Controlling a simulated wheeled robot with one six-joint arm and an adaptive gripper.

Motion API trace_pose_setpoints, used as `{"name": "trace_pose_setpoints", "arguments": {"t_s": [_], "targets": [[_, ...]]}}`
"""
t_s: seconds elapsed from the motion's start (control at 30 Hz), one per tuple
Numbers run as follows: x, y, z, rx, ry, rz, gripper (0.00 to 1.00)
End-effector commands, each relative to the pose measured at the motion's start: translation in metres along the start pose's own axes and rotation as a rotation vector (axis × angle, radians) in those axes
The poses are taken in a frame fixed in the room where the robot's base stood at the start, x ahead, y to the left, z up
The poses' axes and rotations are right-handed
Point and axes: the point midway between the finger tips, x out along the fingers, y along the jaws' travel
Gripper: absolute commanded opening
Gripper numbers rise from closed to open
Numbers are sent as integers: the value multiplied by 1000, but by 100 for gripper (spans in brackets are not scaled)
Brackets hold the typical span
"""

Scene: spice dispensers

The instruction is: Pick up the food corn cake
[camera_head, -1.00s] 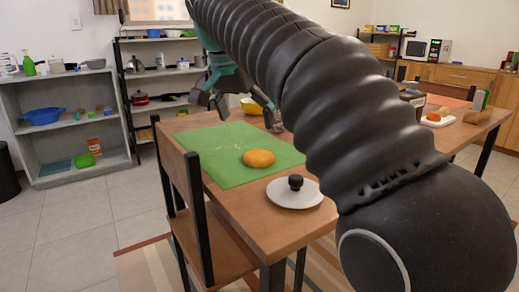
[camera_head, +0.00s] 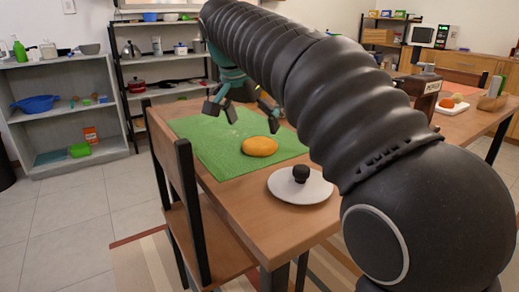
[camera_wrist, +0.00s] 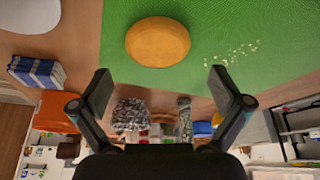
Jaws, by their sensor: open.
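The corn cake (camera_head: 260,146) is a round, orange-yellow cake lying on the green mat (camera_head: 205,153) on the wooden table. It also shows in the wrist view (camera_wrist: 158,41), near the top middle. My gripper (camera_head: 243,109) is above the far part of the mat, beyond the cake in the head view. In the wrist view my gripper (camera_wrist: 160,85) has its two fingers spread wide with nothing between them, and the cake lies ahead of them, apart from both.
A white lid with a black knob (camera_head: 300,186) lies on the table near the cake. Pale crumbs (camera_wrist: 232,52) lie on the mat. A wooden chair (camera_head: 185,205) stands against the table's left side. A shelf (camera_head: 75,138) stands at the left.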

Motion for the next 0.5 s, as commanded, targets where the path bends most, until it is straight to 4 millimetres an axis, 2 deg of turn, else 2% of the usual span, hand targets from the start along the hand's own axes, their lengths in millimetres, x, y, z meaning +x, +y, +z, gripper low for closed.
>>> {"name": "trace_pose_setpoints", "arguments": {"t_s": [0.17, 0.4, 0.5], "targets": [[15, 2, 0, 1, -1, 2, 100], [48, 3, 0, 0, -1, 2, 100], [52, 3, 0, 0, 0, 0, 100]]}}
